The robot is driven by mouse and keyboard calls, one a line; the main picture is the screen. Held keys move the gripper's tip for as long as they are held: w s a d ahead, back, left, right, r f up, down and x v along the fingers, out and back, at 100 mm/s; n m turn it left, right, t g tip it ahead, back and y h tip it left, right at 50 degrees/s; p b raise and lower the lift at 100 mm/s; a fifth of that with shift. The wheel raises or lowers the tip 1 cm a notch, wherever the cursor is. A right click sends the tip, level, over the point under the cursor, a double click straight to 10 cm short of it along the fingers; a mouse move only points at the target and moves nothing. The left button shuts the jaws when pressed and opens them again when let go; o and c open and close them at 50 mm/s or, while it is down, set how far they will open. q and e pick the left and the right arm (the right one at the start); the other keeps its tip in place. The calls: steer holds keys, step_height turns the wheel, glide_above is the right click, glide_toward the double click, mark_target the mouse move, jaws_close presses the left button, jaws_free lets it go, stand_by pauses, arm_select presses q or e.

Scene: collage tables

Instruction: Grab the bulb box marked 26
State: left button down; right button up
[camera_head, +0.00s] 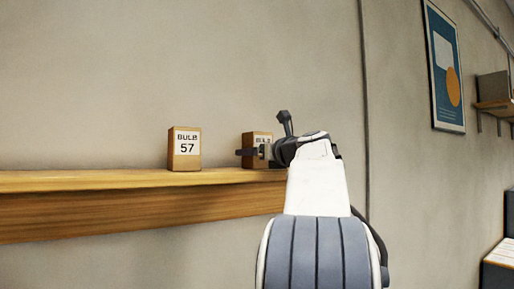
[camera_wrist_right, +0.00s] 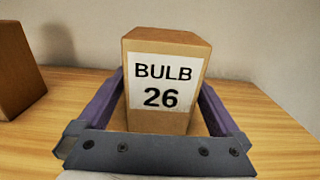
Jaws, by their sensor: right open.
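The bulb box marked 26 (camera_wrist_right: 160,118) stands upright on the wooden shelf, its white label facing the right wrist camera. In the head view the same box (camera_head: 250,138) is near the shelf's right end, its number hidden behind my gripper. My right gripper (camera_head: 262,152) is open at this box. In the right wrist view its two fingers (camera_wrist_right: 162,90) lie one on each side of the box, with small gaps visible near the base. My left gripper is not in view.
A second box marked 57 (camera_head: 186,149) stands to the left on the shelf (camera_head: 120,181). A plain brown side of a box (camera_wrist_right: 15,75) shows at left in the wrist view. The wall is close behind. The shelf left of box 57 is clear.

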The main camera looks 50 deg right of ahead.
steer(key=c, duration=1.2)
steer(key=shift+r, duration=0.1)
